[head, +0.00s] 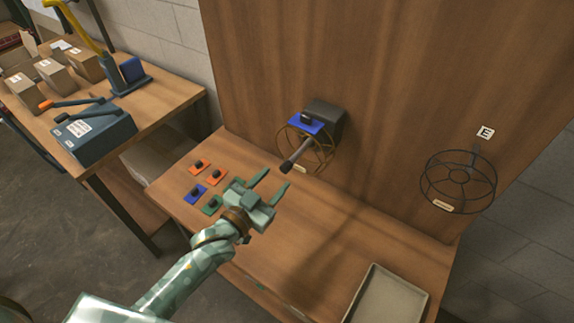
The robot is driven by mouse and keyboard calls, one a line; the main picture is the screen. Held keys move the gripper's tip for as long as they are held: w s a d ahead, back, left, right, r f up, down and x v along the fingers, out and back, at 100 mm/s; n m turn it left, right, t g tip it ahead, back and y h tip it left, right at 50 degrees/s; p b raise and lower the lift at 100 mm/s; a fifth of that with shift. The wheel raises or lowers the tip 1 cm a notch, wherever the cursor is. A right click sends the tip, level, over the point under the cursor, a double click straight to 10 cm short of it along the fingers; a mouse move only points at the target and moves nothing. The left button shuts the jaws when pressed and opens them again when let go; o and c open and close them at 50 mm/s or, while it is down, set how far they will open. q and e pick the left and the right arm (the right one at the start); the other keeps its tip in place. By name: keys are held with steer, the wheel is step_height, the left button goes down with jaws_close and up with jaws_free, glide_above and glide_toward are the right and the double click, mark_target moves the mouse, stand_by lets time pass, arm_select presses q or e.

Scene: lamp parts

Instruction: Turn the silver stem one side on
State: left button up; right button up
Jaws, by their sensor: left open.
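The silver stem (299,157) is a short rod with a dark end. It sticks out toward me from the dark box (326,116) on the upright wooden panel, through or beside a thin brass-coloured ring (329,160); I cannot tell which. A blue plate (305,123) with a dark knob sits at the box's front. My left gripper (273,181) is open and empty over the bench, just below and left of the stem's dark end, with its fingers pointing toward the panel. It looks apart from the stem. My right gripper is out of view.
Orange, blue and green plates with dark knobs (195,191) lie on the bench left of my gripper. A dark wire wheel (458,181) is on the panel at right, below an "E" label (485,132). A pale tray (387,297) lies at the front right. The bench middle is clear.

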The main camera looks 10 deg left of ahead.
mark_target(280, 173)
arm_select(q)
steer(key=x, duration=0.6)
steer(key=shift+w, duration=0.1)
steer(key=c, duration=1)
